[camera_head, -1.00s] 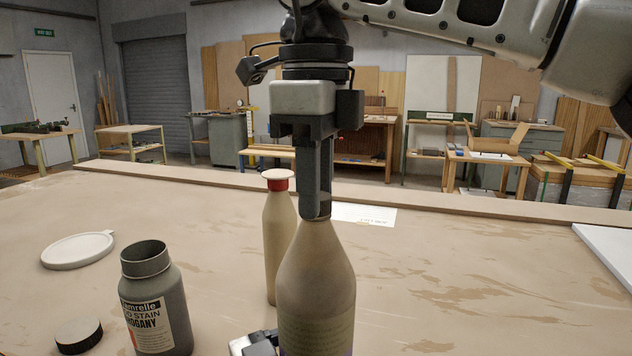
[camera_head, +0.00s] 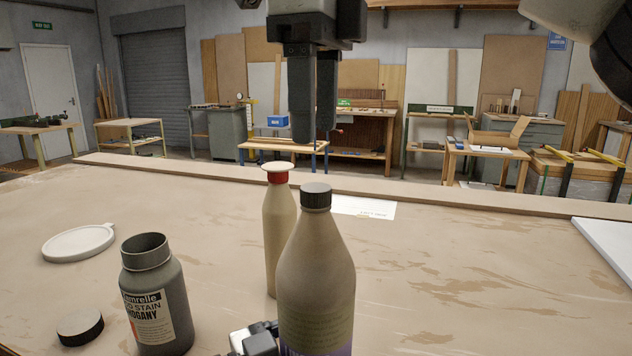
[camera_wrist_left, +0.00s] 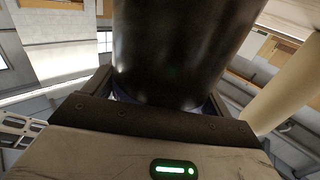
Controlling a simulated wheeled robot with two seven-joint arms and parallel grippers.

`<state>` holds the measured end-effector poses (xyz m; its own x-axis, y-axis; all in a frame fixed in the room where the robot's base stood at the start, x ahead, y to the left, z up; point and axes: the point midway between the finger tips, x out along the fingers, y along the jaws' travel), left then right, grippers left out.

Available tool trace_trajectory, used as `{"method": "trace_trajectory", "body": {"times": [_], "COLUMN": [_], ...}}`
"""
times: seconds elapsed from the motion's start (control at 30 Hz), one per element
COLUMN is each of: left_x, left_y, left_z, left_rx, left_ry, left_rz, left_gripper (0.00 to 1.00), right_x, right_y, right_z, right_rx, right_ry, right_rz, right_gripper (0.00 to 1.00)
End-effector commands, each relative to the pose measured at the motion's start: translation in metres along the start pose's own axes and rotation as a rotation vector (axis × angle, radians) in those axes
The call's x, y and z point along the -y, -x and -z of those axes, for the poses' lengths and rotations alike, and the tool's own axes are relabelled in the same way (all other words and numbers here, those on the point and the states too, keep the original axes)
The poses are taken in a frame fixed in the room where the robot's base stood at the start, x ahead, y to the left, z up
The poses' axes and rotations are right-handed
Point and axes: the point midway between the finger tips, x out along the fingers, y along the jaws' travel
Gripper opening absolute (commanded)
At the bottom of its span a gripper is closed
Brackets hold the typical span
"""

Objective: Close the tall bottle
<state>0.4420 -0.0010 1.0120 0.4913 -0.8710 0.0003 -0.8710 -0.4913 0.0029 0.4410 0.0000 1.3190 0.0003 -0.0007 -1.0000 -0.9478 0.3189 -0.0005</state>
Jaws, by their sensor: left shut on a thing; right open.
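The tall bottle (camera_head: 316,275) is beige with a purple label area low down and stands upright at the front centre. A dark ribbed cap (camera_head: 316,196) sits level on its neck; I cannot tell how tight it is. My right gripper (camera_head: 314,135) is above the cap, open and empty, apart from it. My left gripper (camera_head: 255,342) is low at the bottle's left side, partly cut off by the frame. The left wrist view shows it shut on a large dark, shaded cylinder, the tall bottle's body (camera_wrist_left: 180,55).
A beige bottle with a red-and-white top (camera_head: 279,230) stands close behind. On the left are an open grey stain bottle (camera_head: 155,300), a loose black cap (camera_head: 80,328) and a white lid (camera_head: 78,243). A paper sheet (camera_head: 365,208) lies behind.

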Motion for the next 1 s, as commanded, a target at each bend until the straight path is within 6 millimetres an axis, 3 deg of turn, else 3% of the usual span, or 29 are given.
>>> {"method": "trace_trajectory", "body": {"times": [0.37,0.4,0.43,0.77,1.0], "left_x": [0.0,0.0,0.0,0.001,0.001], "left_y": [0.0,0.0,0.0,0.008,0.051], "left_z": [-0.001,-0.001,-0.001,-0.003,-0.009], "left_rx": [0.001,0.001,0.001,0.002,0.006], "left_ry": [0.002,0.002,0.002,0.0,-0.004], "left_rz": [0.0,0.0,0.0,0.002,0.002], "left_gripper": [0.2,0.95,1.0,1.0,1.0], "right_x": [0.0,0.0,0.0,0.0,0.0], "right_y": [0.006,0.006,0.006,0.0,-0.027], "right_z": [0.0,0.0,0.0,0.0,0.0], "right_rx": [0.001,0.001,0.001,0.001,0.001], "right_ry": [0.001,0.001,0.001,0.001,0.001], "right_rz": [0.0,0.0,0.0,0.0,0.0], "right_gripper": [0.54,0.54,0.54,0.54,0.54]}}
